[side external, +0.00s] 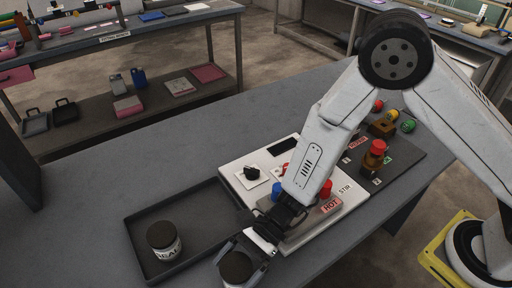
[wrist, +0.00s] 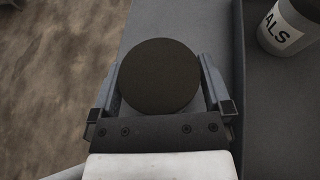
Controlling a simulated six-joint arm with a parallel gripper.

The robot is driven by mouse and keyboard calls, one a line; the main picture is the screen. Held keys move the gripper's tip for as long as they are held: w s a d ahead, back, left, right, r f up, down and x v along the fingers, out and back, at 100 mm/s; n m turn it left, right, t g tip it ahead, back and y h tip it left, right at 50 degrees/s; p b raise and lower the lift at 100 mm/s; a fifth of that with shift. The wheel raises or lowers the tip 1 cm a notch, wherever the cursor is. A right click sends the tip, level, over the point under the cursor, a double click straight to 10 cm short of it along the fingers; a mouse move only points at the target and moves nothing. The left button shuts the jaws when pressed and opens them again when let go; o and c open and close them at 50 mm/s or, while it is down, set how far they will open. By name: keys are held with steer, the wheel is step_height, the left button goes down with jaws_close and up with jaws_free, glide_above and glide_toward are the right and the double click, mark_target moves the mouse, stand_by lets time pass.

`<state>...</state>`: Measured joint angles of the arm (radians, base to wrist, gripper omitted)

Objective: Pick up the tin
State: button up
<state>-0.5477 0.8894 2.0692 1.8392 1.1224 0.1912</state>
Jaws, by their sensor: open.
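A tin with a round dark lid (side external: 236,267) stands at the bottom of the side view, outside the tray and near the bench edge. Its lower part is cut off by the frame. In the wrist view the tin's lid (wrist: 160,77) fills the space between my fingers. My gripper (side external: 245,260) is open around the tin, one finger on each side; it also shows in the wrist view (wrist: 160,98). Whether the fingers touch it I cannot tell. A second dark-lidted tin (side external: 163,240), with a white lettered label, stands in the tray; it also shows at top right in the wrist view (wrist: 291,27).
The dark shallow tray (side external: 140,262) lies left of my gripper. A white panel (side external: 236,182) with a black knob, coloured buttons and HOT and STIR labels sits behind it. A dark board (side external: 400,165) with coloured parts lies further right.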

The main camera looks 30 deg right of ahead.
mark_target(236, 266)
steer(key=shift+c, duration=0.2)
stand_by(0.3)
steer(key=c, duration=1.1)
steer(key=shift+r, duration=0.2)
steer(key=shift+r, duration=4.85)
